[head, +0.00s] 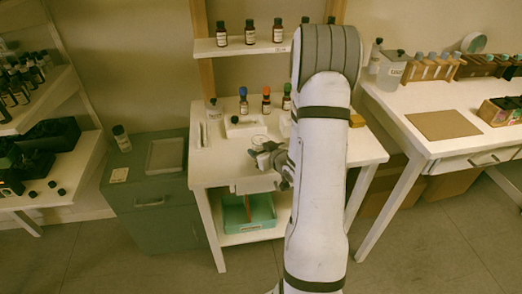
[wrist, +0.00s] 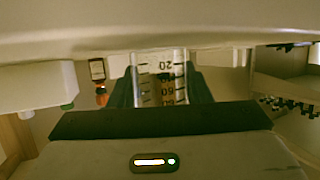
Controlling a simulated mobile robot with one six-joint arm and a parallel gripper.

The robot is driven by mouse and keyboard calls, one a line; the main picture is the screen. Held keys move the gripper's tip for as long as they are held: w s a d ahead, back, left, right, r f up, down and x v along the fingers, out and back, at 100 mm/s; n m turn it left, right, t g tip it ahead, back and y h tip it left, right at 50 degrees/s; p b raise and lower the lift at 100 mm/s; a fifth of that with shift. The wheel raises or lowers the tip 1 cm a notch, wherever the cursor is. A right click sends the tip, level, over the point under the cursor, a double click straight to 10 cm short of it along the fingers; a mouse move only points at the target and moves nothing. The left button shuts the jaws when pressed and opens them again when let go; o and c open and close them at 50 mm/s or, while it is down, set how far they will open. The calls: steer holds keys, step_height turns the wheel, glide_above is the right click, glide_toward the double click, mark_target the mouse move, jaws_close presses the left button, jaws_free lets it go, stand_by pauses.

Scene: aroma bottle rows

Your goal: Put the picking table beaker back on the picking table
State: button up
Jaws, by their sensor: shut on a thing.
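My gripper (head: 268,158) is over the front middle of the white picking table (head: 226,172). It is shut on a clear glass beaker (head: 260,141). In the wrist view, which looks upside down, the beaker (wrist: 160,72) with dark graduation marks stands between the two dark fingers of my gripper (wrist: 160,88). The beaker looks upright and close to the tabletop. I cannot tell whether its base touches the table. My arm hides part of the table's right side.
Bottles with blue (head: 243,99), orange (head: 266,100) and green (head: 287,97) caps stand at the table's back. A shelf (head: 228,49) with dark bottles is above. A white tray (head: 243,130) lies behind the beaker. A teal bin (head: 237,222) sits below.

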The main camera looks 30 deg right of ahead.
steer(key=o, duration=1)
steer(key=shift+f, duration=0.1)
steer(key=shift+r, duration=0.25)
steer(key=p+v, duration=0.8)
steer(key=v, duration=0.4)
